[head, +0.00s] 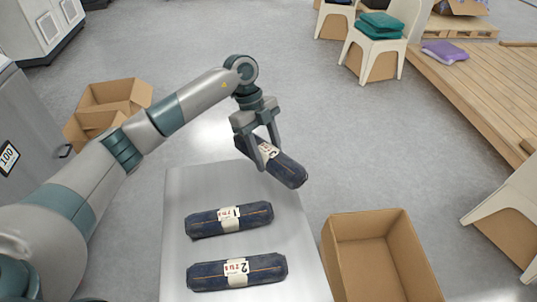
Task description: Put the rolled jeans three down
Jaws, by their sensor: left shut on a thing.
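A dark blue roll of jeans with a white label (288,170) is held in my left gripper (260,153), which is shut around its labelled middle. The label looks to bear a 3, partly covered by a finger. The roll is tilted, its near end lower right, by the far right edge of the metal table (185,185); I cannot tell if it touches the table. Two more rolls lie on the table: rolled jeans one (258,213) and, nearer, rolled jeans two (265,268). My right gripper is not in view.
An open empty cardboard box (395,262) stands right of the table. Open boxes (122,93) are on the floor at the left. White chairs (400,45) and a wooden platform (470,85) are at the right. Table surface between the held roll and roll one is clear.

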